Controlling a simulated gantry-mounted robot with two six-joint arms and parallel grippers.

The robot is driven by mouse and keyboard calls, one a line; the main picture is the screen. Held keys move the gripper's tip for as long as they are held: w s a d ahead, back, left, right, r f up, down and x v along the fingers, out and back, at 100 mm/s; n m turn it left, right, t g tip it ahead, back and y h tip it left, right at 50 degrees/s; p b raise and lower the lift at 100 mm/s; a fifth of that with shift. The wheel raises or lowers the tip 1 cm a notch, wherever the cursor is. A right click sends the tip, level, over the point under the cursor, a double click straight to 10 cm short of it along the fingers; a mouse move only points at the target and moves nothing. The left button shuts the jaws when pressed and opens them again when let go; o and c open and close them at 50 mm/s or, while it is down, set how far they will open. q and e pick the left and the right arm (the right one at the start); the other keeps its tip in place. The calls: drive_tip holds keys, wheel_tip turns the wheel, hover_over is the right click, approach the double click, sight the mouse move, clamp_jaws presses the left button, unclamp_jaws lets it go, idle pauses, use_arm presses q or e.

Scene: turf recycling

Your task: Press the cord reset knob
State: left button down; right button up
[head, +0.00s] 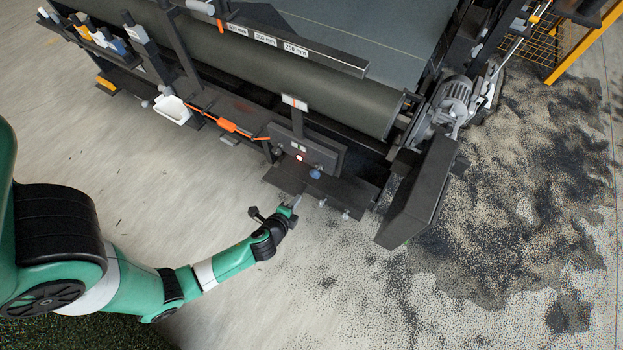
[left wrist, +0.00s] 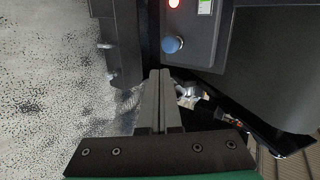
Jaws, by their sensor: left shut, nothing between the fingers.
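The blue knob (head: 315,173) sits on the front of a dark control box (head: 325,155), close to a lit red light (head: 299,157). I take it for the cord reset knob. In the left wrist view the blue knob (left wrist: 172,44) is just beyond the fingertips, slightly right of them. My left gripper (head: 297,201) is shut and empty, below and left of the knob, apart from it. In the left wrist view its fingers (left wrist: 159,75) are together and point toward the box. My right gripper is not in view.
A dark shelf (head: 282,179) with several small pegs juts out below the box. A dark angled panel (head: 420,195) stands to the right. An orange cord piece (head: 228,125) runs along the machine. Black granules (head: 540,200) cover the floor at right.

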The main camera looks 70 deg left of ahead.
use_arm(q)
drive_tip(key=b, duration=0.7)
approach(314, 176)
drive_tip(key=x, duration=0.5)
drive_tip(key=shift+f, duration=0.55)
drive_tip(key=shift+w+a, duration=0.3)
drive_tip(key=shift+a, duration=0.1)
drive_tip(key=shift+r, duration=0.1)
